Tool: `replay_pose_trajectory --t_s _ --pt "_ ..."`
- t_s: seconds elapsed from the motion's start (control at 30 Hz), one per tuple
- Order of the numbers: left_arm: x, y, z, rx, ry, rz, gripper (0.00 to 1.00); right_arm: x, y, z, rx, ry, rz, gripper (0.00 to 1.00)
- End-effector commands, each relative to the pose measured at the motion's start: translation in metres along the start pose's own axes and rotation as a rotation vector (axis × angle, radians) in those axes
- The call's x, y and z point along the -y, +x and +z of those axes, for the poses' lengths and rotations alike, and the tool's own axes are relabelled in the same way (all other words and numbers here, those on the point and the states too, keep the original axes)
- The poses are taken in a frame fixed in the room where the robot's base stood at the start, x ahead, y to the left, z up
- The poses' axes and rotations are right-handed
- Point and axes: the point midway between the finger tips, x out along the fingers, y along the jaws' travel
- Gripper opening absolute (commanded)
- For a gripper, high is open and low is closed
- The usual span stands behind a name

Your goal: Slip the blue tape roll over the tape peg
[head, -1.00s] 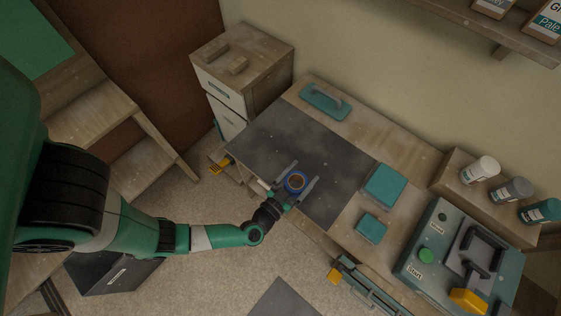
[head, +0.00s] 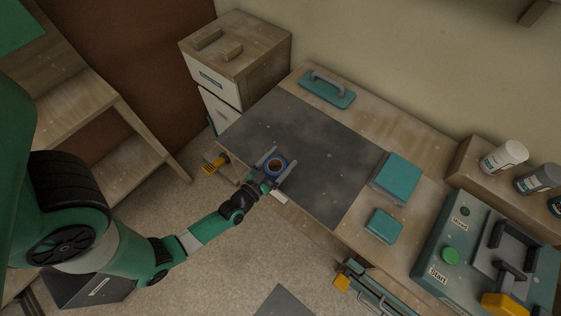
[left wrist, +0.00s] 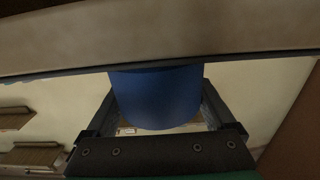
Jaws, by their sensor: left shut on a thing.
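The blue tape roll (head: 284,167) is a short blue ring with a brown inside. My left gripper (head: 272,166) is shut on it, one finger at each side. In the head view the roll shows over the dark mat near the bench's front edge, with its hole facing up toward the camera. Its height above the mat is hard to tell. In the left wrist view the roll (left wrist: 157,97) fills the space between the fingers, and a pale band hides its upper part. I cannot make out the tape peg in either view. My right gripper is not in view.
The dark mat (head: 320,155) is mostly clear. A teal float (head: 328,92) lies at the back, and teal boxes (head: 398,178) stand to the right. A machine with a green button (head: 450,256) is at far right. A drawer cabinet (head: 232,55) stands at back left.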

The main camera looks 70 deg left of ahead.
Motion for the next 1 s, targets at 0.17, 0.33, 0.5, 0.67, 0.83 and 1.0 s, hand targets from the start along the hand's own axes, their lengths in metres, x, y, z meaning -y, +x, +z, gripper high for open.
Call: replay_pose_trajectory --t_s 0.17,0.33,0.5,0.67,0.83,1.0 --pt "0.000 0.000 -0.002 -0.002 0.000 0.000 0.32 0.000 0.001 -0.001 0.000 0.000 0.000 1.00" --pt "0.000 0.000 0.004 -0.002 0.000 0.000 0.32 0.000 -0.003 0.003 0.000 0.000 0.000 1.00" --pt "0.000 0.000 0.002 -0.001 0.000 0.000 1.00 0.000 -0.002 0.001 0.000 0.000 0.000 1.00" --pt "0.000 0.000 0.001 -0.001 0.000 0.000 1.00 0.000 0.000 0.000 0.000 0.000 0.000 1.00" --pt "-0.001 -0.015 -0.002 0.002 -0.001 0.003 1.00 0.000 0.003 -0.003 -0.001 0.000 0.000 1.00" --pt "-0.001 -0.059 -0.002 0.005 0.000 0.006 1.00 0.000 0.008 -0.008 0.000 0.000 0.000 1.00"
